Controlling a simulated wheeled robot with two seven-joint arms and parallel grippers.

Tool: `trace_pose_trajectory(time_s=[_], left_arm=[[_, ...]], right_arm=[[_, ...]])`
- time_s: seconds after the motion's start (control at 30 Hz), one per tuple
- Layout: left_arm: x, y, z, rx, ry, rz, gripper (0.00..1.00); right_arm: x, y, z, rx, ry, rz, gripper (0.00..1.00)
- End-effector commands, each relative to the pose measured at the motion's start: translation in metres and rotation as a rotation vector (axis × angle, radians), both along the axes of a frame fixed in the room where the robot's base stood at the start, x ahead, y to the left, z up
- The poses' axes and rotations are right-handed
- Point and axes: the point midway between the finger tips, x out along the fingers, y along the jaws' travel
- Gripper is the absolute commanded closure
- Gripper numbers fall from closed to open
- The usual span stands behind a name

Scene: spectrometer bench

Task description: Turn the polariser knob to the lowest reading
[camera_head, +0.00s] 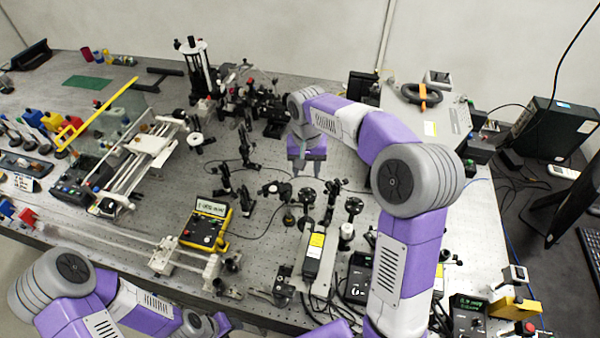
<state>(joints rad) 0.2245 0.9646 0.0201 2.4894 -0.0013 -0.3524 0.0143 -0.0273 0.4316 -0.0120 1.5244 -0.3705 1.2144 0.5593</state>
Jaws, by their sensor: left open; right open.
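The optical bench (262,200) holds several black post-mounted optics, including round mounts near the middle (307,196) and to the right (353,205). I cannot tell which one carries the polariser knob. A yellow-cased meter (206,222) with a lit display stands left of centre; its reading is too small to read. My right gripper (306,174) is open and empty, pointing down over the bench just behind the round mounts. My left arm is folded at the lower left, and its gripper is not visible.
A long rail with white carriages (130,244) runs along the front left. A yellow-topped box (316,246) and a black meter (357,278) stand at front centre. Tall optics (198,72) stand at the back. Cables cross the bench; a monitor (575,190) is at right.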

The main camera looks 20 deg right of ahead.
Motion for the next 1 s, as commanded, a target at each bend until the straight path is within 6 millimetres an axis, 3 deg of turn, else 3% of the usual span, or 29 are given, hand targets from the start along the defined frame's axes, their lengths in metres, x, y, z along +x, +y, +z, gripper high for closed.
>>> trace_pose_trajectory(time_s=[0.2,0.4,0.77,1.0], left_arm=[[-0.001,0.0,-0.001,-0.001,0.003,0.0,0.55],[-0.001,0.0,-0.002,0.0,0.001,0.001,0.55],[-0.001,0.0,-0.002,0.0,0.002,0.0,0.55],[-0.001,0.0,-0.002,0.0,0.002,-0.001,0.55]], right_arm=[[-0.001,0.0,-0.037,0.001,0.005,0.0,0.55],[-0.001,0.0,-0.06,0.001,0.003,0.002,0.55],[-0.001,0.0,-0.066,0.001,0.001,0.001,0.55],[-0.001,0.0,-0.066,0.001,0.001,0.001,0.91]])
